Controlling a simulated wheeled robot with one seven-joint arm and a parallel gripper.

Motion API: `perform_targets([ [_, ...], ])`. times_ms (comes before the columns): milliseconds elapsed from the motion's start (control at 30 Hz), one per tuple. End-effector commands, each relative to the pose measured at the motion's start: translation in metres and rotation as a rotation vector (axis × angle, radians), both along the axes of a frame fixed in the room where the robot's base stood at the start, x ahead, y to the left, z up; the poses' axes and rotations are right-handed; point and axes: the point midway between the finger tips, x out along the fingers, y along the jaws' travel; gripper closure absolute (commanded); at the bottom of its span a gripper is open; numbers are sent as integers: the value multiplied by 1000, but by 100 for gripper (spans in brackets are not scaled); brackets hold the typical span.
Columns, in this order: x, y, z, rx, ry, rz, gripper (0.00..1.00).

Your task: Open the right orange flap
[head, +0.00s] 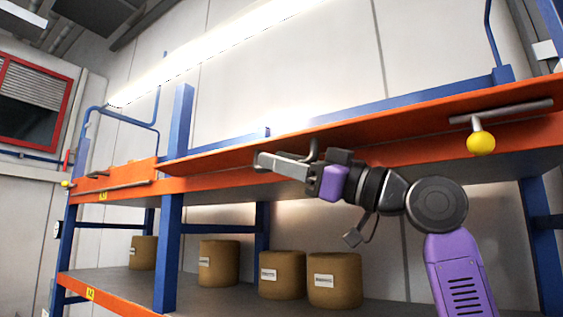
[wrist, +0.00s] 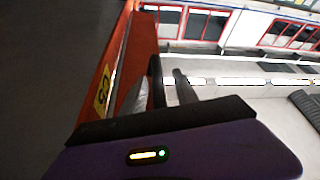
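The right orange flap (head: 400,118) is a long panel along the upper shelf's front, tilted outward above the orange beam. A grey bar handle (head: 500,112) and a yellow ball (head: 481,142) are at its right end. My gripper (head: 262,161) is at the flap's left part, close to its face. In the wrist view my gripper's fingers (wrist: 165,90) stand apart, with a dark bar (wrist: 155,80) between them. A gap shows between bar and right finger. The orange surface (wrist: 138,60) is close on the left. Whether the fingers touch the bar is unclear.
The left orange flap (head: 118,176) with its bar handle stands beyond a blue post (head: 173,220). Several brown drums (head: 283,275) stand on the lower shelf. A blue rail (head: 400,98) runs behind the right flap.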

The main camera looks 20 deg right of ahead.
Motion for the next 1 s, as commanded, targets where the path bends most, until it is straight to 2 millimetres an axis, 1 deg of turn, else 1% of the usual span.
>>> perform_targets([
  [233, 0, 0, 0, 1, -1, 0, 64],
  [333, -4, -4, -3, 1, -2, 1, 64],
  [700, -42, -40, -25, 0, -1, -2, 64],
  [833, -50, -47, -28, 1, -1, -1, 64],
  [1000, -53, -50, -29, -1, 1, 0, 64],
])
